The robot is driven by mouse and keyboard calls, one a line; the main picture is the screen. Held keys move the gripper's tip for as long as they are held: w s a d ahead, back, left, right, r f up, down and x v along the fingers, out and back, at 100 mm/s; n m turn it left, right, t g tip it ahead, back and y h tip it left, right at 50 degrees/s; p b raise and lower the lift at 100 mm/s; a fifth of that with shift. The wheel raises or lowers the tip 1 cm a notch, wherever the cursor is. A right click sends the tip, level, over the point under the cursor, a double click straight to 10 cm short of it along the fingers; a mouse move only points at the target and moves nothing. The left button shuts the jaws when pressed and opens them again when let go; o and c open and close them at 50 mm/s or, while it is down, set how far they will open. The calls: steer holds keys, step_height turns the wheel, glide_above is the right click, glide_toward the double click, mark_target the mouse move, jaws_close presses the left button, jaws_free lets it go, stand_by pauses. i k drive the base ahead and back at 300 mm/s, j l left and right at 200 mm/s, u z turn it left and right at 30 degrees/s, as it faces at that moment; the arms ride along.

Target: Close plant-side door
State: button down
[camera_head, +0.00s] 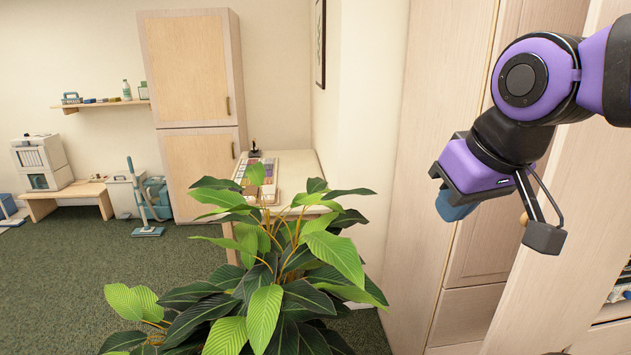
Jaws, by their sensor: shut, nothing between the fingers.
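A pale wood cabinet (490,235) stands on the right, beside the plant (285,265). A small round knob (524,218) shows at the door's left edge, partly behind my arm. My purple and black gripper (456,208) comes in from the upper right and hangs in front of the cabinet, left of the open door. Its bluish fingers are shut and hold nothing. I cannot tell whether any part of my arm touches the door.
The leafy plant fills the lower middle, left of the cabinet. A small table (305,170) stands behind it against the wall. A tall wood cupboard (190,70) and a blue floor sweeper (140,200) are farther back. Green carpet (60,290) is clear at left.

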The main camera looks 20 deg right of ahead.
mark_target(547, 302)
steer(key=i+j+z, duration=0.15)
steer(key=z, duration=0.35)
steer(key=i+j+z, duration=0.15)
steer(key=z, duration=0.35)
steer(key=i+j+z, duration=0.1)
steer(key=j+z, duration=0.2)
steer(key=z, duration=0.15)
steer(key=i+j+z, duration=0.1)
steer(key=j+z, duration=0.15)
steer(key=z, duration=0.25)
steer(key=i+j+z, duration=0.1)
steer(key=j+z, duration=0.55)
steer(key=j, duration=0.15)
steer(key=j+z, duration=0.35)
steer(key=k+j+z, duration=0.2)
steer(key=k+z, duration=0.2)
